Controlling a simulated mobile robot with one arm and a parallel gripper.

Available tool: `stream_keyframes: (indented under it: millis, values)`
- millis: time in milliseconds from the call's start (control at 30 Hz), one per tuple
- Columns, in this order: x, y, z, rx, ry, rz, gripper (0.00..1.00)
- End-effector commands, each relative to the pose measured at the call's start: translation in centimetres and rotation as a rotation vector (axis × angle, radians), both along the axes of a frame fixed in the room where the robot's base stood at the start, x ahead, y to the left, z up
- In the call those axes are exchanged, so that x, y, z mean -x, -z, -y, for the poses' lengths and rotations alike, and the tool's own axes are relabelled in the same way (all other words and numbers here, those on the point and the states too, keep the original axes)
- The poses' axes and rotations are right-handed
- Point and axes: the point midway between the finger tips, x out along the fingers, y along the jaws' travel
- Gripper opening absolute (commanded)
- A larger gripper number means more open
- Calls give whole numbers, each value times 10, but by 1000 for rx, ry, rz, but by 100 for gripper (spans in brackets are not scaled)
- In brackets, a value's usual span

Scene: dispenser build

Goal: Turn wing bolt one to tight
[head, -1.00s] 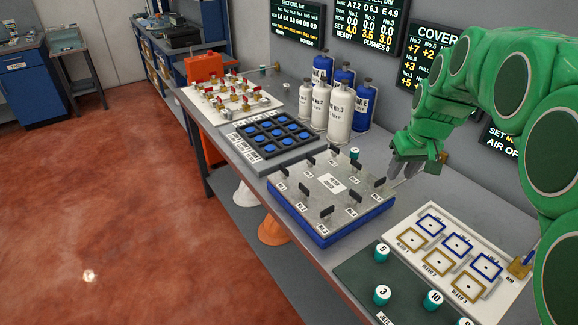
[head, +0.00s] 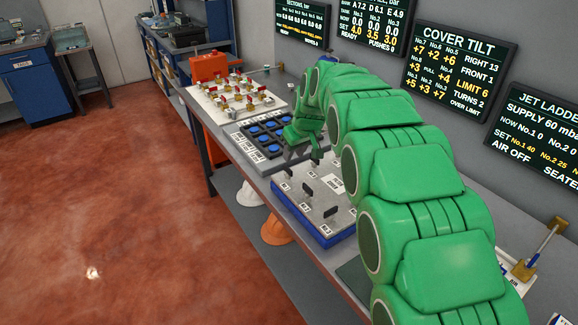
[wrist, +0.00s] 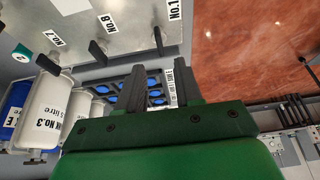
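The metal cover plate (head: 347,220) on its blue base carries several dark upright wing bolts. Wing bolt one (wrist: 158,40) stands beside its No.1 label in the wrist view; in the head view it is at the plate's front left corner (head: 288,173). My gripper (wrist: 159,78) is open and empty. Its fingers point toward the area just off the plate's edge, with wing bolt one close ahead and apart from them. In the head view my gripper (head: 303,150) hangs over the plate's left end. My arm hides the plate's right part.
Bolts No.8 (wrist: 97,50) and No.7 (wrist: 47,64) stand along the same edge. The blue-button tray (head: 262,137) lies left of the plate, and white bottles (wrist: 47,112) stand behind. The cover tilt screen (head: 456,70) reads right 13, front 1, limit 6, over limit.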

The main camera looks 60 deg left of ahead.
Motion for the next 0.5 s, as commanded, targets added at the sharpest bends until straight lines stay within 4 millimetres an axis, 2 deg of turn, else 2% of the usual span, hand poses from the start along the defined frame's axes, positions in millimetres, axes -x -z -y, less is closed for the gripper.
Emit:
stream_keyframes:
  millis: [233, 500]
  values:
    - [1, 16, -6, 2, 0, -1, 35]
    - [1, 50, -19, 6, 0, -3, 35]
